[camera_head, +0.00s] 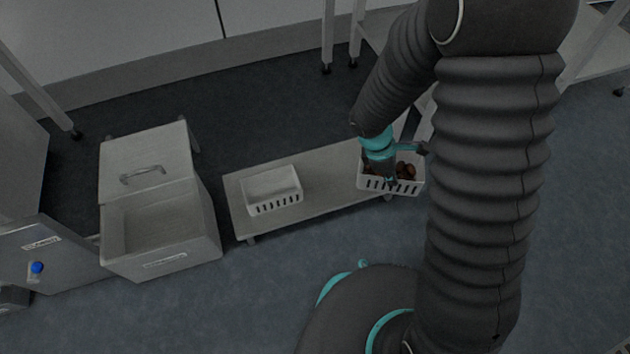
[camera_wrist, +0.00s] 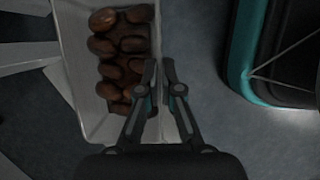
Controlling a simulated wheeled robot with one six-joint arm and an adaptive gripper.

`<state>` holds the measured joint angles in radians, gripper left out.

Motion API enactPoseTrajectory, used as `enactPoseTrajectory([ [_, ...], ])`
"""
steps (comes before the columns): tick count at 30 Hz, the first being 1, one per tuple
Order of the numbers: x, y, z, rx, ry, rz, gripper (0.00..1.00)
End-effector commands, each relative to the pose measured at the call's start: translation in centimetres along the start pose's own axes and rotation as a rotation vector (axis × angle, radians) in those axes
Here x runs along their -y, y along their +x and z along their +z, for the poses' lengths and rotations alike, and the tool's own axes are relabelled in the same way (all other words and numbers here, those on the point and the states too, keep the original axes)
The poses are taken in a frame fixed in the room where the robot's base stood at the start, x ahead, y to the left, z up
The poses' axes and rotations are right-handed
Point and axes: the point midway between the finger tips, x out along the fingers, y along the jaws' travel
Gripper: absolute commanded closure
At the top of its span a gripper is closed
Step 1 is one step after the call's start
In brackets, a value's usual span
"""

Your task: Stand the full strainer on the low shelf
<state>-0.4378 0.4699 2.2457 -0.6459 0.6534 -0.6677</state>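The full strainer (camera_head: 377,184) is a white slotted basket holding several brown dates (camera_head: 405,170). In the head view it is at the right end of the low shelf (camera_head: 328,187), overlapping that end; I cannot tell whether it rests there or hangs just above. In the wrist view the strainer (camera_wrist: 92,120) fills the left middle, upright, with dates inside. My gripper (camera_wrist: 160,64) has one finger inside and one outside the strainer's right wall, closed on its rim. In the head view my gripper (camera_head: 391,180) partly hides the strainer.
A white slotted basket (camera_head: 273,206), seemingly empty, stands on the shelf's left part. Between the two baskets the shelf is bare. A white bin (camera_head: 160,262) with a raised lid stands left of the shelf. White table legs (camera_head: 327,40) rise behind it.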

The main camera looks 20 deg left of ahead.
Motion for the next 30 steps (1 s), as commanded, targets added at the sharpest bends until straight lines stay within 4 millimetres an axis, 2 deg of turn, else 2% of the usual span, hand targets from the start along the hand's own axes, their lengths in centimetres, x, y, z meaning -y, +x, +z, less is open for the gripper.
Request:
enactPoseTrajectory([
  [5, 0.0, 0.0, -1.2, -0.002, -0.104, 0.045, 1.00],
  [21, -7.5, 3.2, -8.8, -0.001, -0.100, 0.044, 1.00],
  [25, -8.4, 3.6, -9.7, -0.002, -0.099, 0.044, 1.00],
  [30, -8.6, 4.1, -10.1, -0.002, -0.099, 0.043, 1.00],
])
